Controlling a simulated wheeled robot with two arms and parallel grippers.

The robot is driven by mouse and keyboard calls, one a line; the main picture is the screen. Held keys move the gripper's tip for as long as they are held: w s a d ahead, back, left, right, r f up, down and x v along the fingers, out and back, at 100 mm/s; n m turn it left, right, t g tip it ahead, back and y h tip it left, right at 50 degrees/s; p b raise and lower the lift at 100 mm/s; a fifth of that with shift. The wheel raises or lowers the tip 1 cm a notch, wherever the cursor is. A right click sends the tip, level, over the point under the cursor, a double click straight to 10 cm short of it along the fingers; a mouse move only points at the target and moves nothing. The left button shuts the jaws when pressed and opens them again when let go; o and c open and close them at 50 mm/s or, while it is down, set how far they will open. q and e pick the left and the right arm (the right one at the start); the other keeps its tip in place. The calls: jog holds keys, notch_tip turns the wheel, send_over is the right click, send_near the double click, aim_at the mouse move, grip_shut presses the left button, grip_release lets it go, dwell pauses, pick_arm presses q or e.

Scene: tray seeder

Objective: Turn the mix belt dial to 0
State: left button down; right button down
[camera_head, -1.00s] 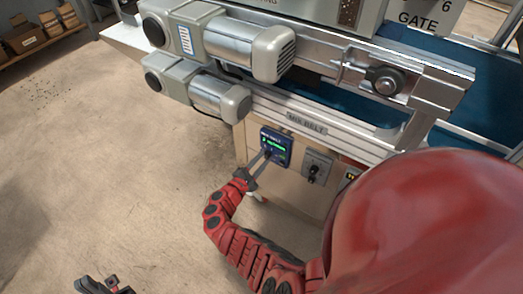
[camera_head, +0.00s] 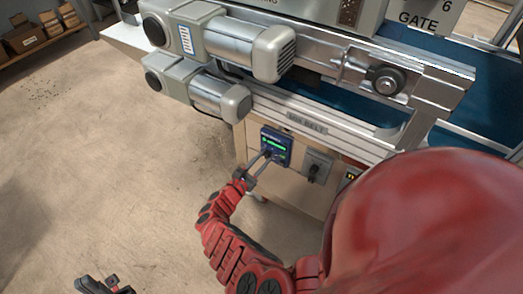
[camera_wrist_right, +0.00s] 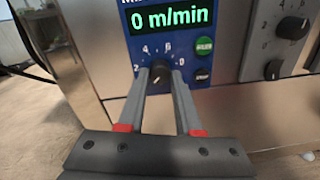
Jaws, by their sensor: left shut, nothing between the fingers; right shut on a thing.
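The mix belt dial (camera_wrist_right: 160,74) is a dark round knob on a blue panel (camera_wrist_right: 126,47), with a number scale around it. A pale mark on the knob seems to point to the lower left. The display (camera_wrist_right: 171,18) above it reads "0 m/min" in green. My right gripper (camera_wrist_right: 161,70) is shut on the dial, one finger on each side; in the head view this gripper (camera_head: 267,156) reaches the blue panel (camera_head: 275,142) from below. My left gripper (camera_head: 102,285) is shut and empty at the lower left edge, away from the panel.
Green and dark buttons (camera_wrist_right: 203,45) sit right of the dial. A grey switch box (camera_head: 316,167) with dark knobs is mounted to the right. Motors (camera_head: 232,45) and the belt rail (camera_head: 300,118) are above. The floor at left is clear.

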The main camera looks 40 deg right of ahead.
jog(key=shift+f, duration=0.1)
dwell(0.4)
jog(key=c, duration=0.6)
grip_release()
jog(key=p+v, duration=0.2)
jog(key=v, duration=1.5)
jog(key=shift+s+a, duration=0.15)
jog(key=shift+a, duration=0.05)
